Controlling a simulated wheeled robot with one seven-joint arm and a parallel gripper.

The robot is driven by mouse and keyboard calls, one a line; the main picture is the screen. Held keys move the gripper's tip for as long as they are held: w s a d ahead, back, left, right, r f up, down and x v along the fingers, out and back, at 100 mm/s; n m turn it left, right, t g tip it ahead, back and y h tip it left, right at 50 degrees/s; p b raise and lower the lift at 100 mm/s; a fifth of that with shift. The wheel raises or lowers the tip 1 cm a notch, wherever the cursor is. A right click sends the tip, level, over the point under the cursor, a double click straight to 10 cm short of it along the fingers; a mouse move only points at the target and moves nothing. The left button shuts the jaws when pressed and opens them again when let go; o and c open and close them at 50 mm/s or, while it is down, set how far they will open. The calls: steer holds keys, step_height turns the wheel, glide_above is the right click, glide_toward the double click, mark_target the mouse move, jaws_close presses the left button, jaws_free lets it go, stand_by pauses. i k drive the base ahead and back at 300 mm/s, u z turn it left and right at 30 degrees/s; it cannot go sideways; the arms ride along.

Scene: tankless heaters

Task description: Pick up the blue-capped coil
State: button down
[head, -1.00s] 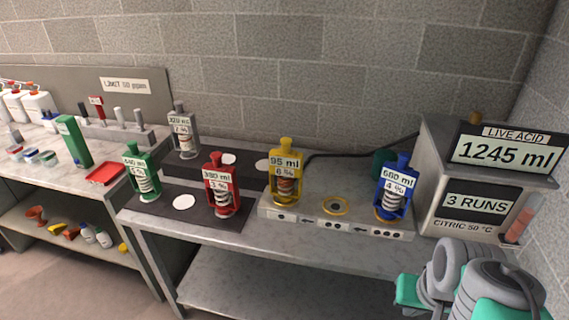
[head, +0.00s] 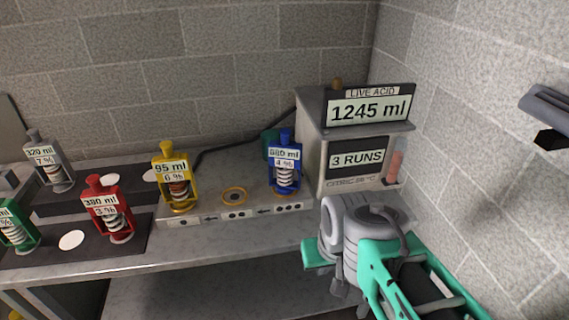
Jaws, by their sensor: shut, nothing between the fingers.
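The blue-capped coil (head: 285,168) stands upright in its blue frame at the right end of a low grey station (head: 260,205) on the bench. Its label reads 680 ml, 4 %, and a pale coil shows below the label. My grey and teal arm (head: 365,240) is at the lower right, in front of the bench and apart from the coil. I cannot make out my gripper's fingers in this view.
A yellow-capped coil (head: 174,180) and an empty gold ring (head: 234,196) share the station. A red-capped coil (head: 108,212) stands further left. The LIVE ACID box (head: 310,150) stands close right of the blue coil. A dark grey object (head: 550,108), unclear, juts in at right.

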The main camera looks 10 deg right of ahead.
mark_target(284, 153)
steer(key=k, duration=0.45)
steer(key=u, duration=1.2)
steer(key=i, duration=1.1)
steer(key=u, duration=0.35)
